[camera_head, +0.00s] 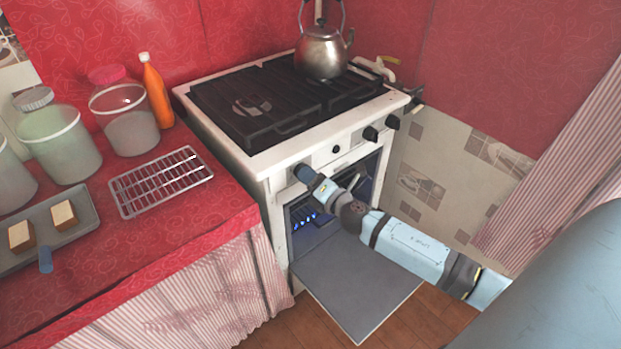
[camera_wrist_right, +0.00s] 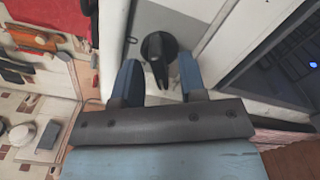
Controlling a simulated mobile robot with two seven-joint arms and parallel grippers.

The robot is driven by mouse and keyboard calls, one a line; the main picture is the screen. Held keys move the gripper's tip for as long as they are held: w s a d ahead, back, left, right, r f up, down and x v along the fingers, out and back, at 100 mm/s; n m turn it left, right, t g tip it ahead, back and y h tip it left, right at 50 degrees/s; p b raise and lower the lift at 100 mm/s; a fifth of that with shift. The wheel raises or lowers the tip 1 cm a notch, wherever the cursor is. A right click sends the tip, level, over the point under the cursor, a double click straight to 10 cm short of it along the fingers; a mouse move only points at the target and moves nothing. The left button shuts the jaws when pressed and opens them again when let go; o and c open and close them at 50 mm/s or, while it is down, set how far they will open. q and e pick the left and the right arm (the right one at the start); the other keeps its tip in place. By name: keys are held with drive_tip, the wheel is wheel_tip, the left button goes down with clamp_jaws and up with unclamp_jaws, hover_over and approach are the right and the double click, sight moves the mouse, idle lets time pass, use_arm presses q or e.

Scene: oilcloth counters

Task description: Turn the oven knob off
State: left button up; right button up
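The white stove (camera_head: 283,158) stands against the red wall with black knobs on its front panel. My right gripper (camera_head: 306,174) is at the left end of that panel and hides the knob there in the head view. In the right wrist view, a black knob (camera_wrist_right: 157,50) with a raised grip bar lies between the two blue fingertips of the right gripper (camera_wrist_right: 159,66). The fingers are open, with visible gaps on both sides of the knob. Two other black knobs (camera_head: 370,133) sit farther right on the panel. My left gripper is not in view.
The oven door (camera_head: 355,285) hangs open below my right arm, with blue flames (camera_head: 304,221) inside. A kettle (camera_head: 322,52) stands on the hob. The left counter (camera_head: 185,225) holds a wire rack (camera_head: 160,182), jars, an orange bottle (camera_head: 157,92) and a tray (camera_head: 82,205) with bread.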

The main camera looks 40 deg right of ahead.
clamp_jaws()
